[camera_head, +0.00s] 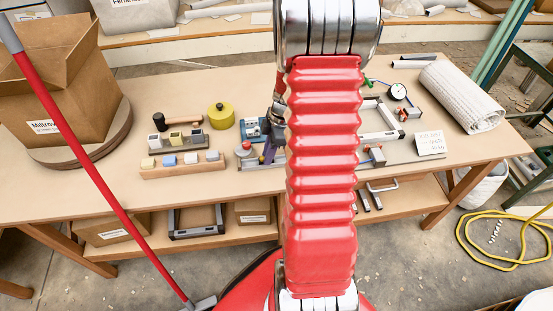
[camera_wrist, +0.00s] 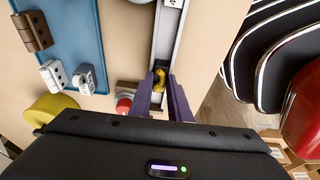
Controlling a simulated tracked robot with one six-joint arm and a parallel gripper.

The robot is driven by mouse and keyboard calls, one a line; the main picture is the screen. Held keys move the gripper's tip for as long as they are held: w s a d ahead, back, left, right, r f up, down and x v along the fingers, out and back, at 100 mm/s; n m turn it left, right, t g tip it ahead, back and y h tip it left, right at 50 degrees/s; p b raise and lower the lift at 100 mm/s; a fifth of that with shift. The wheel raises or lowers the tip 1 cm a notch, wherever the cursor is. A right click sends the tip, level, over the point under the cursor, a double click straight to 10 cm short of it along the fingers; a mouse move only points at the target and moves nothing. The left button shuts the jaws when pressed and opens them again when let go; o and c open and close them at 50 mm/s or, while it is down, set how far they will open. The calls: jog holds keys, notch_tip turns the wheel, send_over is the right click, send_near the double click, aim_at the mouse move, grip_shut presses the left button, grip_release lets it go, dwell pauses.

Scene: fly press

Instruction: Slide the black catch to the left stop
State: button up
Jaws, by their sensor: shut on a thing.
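In the wrist view, my gripper (camera_wrist: 160,82) has its two purple fingers closed around the small black catch (camera_wrist: 159,67), with a yellow-brown part showing between the fingertips. The catch sits in a long grey metal rail (camera_wrist: 167,35). The fingers hide its sides. In the head view, my gripper (camera_head: 268,152) is low at the left part of the grey metal frame (camera_head: 398,157), partly behind my red arm. The catch cannot be made out there.
A red button (camera_wrist: 123,105) is beside the fingers, and a blue plate (camera_wrist: 68,40) with hinges lies nearby. On the table (camera_head: 200,85) are a yellow round tin (camera_head: 221,116), wooden racks with small blocks (camera_head: 184,167), a dial gauge (camera_head: 398,91) and a white sign (camera_head: 430,144).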

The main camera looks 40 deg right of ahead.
jog(key=shift+w+a, duration=0.35)
jog(key=shift+a, duration=0.15)
jog(key=shift+w+a, duration=0.1)
jog(key=shift+w+a, duration=0.55)
jog(key=shift+a, duration=0.3)
jog(key=shift+w+a, duration=0.1)
dwell(0.4)
jog(key=shift+w+a, duration=0.5)
jog(key=shift+a, duration=0.25)
jog(key=o, duration=0.9)
